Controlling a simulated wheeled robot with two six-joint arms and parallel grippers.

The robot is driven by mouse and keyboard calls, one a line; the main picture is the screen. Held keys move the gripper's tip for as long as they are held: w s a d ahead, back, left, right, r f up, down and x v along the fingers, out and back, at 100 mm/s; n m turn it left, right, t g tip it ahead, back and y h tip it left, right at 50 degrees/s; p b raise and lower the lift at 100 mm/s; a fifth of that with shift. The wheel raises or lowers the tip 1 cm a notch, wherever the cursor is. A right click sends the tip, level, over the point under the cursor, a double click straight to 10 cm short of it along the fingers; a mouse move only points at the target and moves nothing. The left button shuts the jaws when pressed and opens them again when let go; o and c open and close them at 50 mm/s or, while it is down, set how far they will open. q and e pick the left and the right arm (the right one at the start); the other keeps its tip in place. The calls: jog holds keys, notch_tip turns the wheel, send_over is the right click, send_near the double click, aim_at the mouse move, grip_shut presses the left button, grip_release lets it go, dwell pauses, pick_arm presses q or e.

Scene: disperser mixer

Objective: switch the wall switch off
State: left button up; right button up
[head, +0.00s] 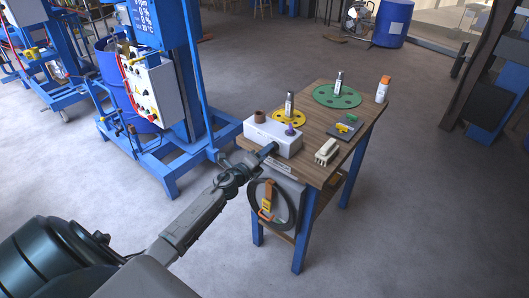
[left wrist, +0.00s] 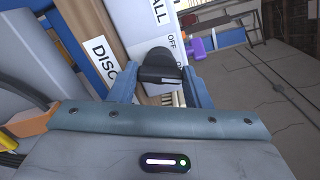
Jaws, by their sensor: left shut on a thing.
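The wall switch is a white box (head: 285,144) at the near left corner of a wooden table. A white face with printed "ALL" and "OFF" (left wrist: 172,40) shows in the left wrist view. A black knob (left wrist: 160,70) stands out from this face. My left gripper (head: 270,149) is at the box's front; in the left wrist view (left wrist: 160,84) its two fingers are shut on the black knob, one on each side. The knob's far side and its exact turn are hidden. My right gripper is not in view.
The blue mixer frame (head: 165,165) stands left. The floor at right is clear.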

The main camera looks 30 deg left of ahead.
pick_arm(q)
jog(key=n+p, duration=0.6)
jog(key=n, duration=0.7)
jog(key=shift+f+p, duration=0.15)
jog(key=shift+p, duration=0.25)
jog(key=shift+n, duration=0.4)
jog(key=o, duration=1)
